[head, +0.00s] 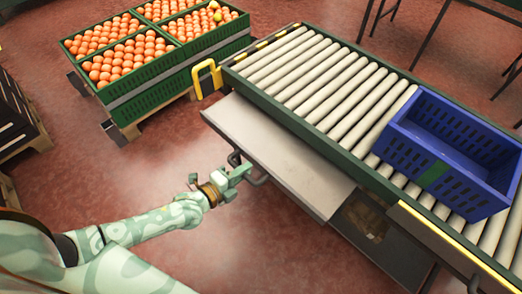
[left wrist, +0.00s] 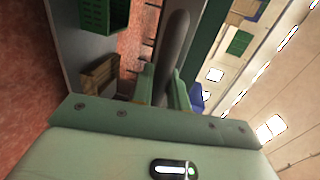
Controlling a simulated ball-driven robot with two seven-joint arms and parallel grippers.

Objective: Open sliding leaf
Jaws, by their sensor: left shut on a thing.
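The sliding leaf (head: 275,150) is a flat grey metal plate beneath the side of the roller conveyor. A dark bar handle (head: 261,181) stands at its near edge. My left gripper (head: 241,172) is at this handle, shut on it. In the left wrist view the dark handle bar (left wrist: 174,50) runs between the two pale green fingers of the left gripper (left wrist: 163,92). Right of the leaf, a dark opening (head: 365,222) shows a brownish box-like thing inside. My right gripper is not in view.
A blue crate (head: 432,167) stands on the conveyor rollers (head: 325,80) at the right. Green crates (head: 165,97) of oranges stand on a pallet at the back left. A yellow bracket (head: 207,75) sticks out at the conveyor's corner. The red floor left of the leaf is clear.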

